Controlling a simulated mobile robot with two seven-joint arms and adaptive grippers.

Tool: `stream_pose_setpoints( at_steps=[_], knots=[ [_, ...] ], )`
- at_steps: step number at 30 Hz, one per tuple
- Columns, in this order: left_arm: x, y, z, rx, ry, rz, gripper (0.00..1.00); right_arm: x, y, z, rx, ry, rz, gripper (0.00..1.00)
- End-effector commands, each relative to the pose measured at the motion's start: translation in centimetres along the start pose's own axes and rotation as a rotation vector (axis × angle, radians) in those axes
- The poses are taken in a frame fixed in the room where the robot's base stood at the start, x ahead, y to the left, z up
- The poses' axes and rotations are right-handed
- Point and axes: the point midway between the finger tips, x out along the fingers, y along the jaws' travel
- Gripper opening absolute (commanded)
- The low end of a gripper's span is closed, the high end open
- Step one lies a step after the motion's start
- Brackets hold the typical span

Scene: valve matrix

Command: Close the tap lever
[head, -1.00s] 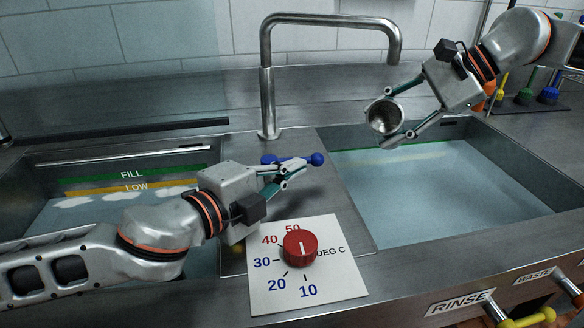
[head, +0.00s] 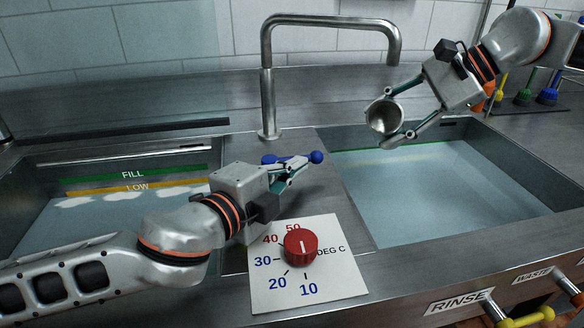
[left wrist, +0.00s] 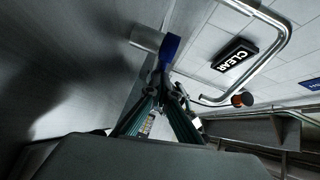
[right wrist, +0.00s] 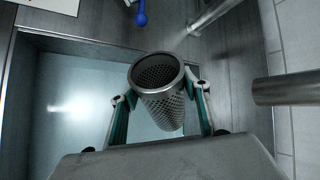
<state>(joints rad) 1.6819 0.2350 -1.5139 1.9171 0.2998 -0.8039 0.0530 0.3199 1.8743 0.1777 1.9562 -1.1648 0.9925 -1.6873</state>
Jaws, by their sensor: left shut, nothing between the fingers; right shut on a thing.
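The blue tap lever (head: 316,157) lies on the steel deck between the two basins, below the bent steel faucet (head: 268,100). My left gripper (head: 298,166) is shut and empty, its fingertips at the near side of the lever, which they partly cover. In the left wrist view the blue lever (left wrist: 170,48) stands just beyond the closed fingertips; whether they touch cannot be told. It also shows in the right wrist view (right wrist: 141,17). My right gripper (head: 398,112) is shut on a perforated metal strainer cup (right wrist: 160,95), held above the right basin.
A white temperature plate with a red knob (head: 300,246) lies in front of my left gripper. The left basin (head: 60,215) has FILL and LOW bands; the right basin (head: 440,190) holds water. RINSE and WASTE handles stick out at the front right.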

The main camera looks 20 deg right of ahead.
Motion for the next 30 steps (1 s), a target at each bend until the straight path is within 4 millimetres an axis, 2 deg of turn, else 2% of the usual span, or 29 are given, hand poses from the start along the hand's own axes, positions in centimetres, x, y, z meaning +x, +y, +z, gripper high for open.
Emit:
stream_pose_setpoints(
  at_steps=[1,7,15,21,30],
  knots=[
    [0.1,-0.3,0.9,0.006,-0.018,-0.006,0.0,0.0,-0.1,0.0,-0.001,0.0,-0.001,0.2],
    [-0.1,-1.8,0.8,0.009,-0.02,-0.011,0.0,-0.1,-0.1,0.0,-0.001,0.0,-0.002,0.2],
    [-1.0,-6.6,-0.5,0.009,-0.01,-0.012,0.0,-0.1,-0.1,0.1,-0.001,0.0,-0.002,0.2],
    [-1.5,-9.1,-1.2,0.005,-0.005,-0.008,0.0,-0.1,-0.1,0.1,-0.001,0.0,-0.002,0.2],
    [-1.7,-10.0,-1.5,0.002,-0.001,-0.003,0.0,0.0,-0.1,0.0,-0.001,0.0,-0.001,0.2]
  ],
)
